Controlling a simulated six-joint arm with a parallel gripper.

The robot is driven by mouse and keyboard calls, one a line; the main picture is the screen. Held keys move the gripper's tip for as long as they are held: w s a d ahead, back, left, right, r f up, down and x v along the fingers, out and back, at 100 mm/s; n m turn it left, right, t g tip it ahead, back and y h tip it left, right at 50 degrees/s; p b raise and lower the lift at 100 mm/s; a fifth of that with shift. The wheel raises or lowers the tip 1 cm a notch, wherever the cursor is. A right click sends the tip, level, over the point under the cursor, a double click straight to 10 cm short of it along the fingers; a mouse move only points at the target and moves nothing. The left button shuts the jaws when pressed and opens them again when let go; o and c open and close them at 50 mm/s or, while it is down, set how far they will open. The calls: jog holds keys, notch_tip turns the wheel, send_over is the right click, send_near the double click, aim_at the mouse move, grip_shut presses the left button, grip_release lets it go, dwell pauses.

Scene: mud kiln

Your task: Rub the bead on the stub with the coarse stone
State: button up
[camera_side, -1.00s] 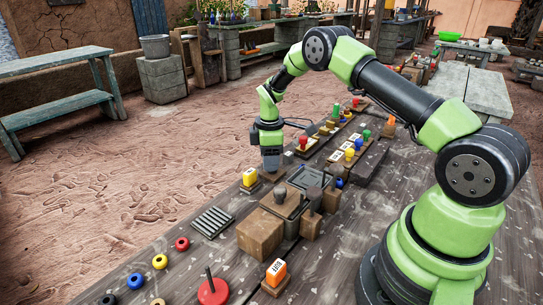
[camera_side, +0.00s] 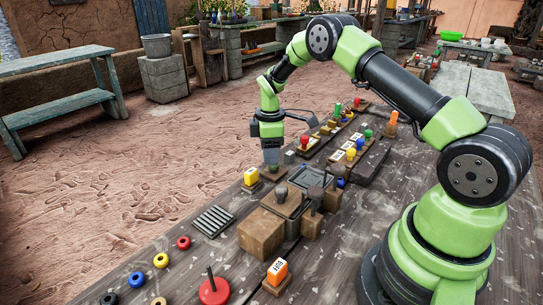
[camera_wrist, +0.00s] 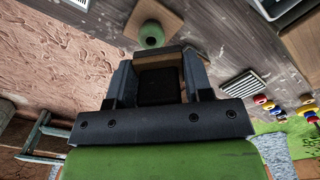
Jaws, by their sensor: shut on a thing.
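My gripper (camera_wrist: 160,85) is shut on a dark block (camera_wrist: 158,88) with a brown edge, probably the coarse stone; no grit mark on it is readable. In the side view, my gripper (camera_side: 270,143) is above the far left part of the bench, over a small wooden base (camera_side: 273,172). In the wrist view, a round green piece (camera_wrist: 151,36), possibly the bead, stands on a square wooden plate (camera_wrist: 165,15) just beyond the held block. A gap or contact between them cannot be told. No stub shows clearly beneath the green piece.
A yellow labelled block (camera_side: 251,176) stands close left of my gripper. A ridged grey rack (camera_side: 213,221), a wooden block (camera_side: 260,233) and an orange labelled block (camera_side: 277,271) are nearer. Coloured rings and a red disc with a rod (camera_side: 213,291) lie at the front left.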

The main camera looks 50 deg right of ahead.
jog(key=shift+r, duration=3)
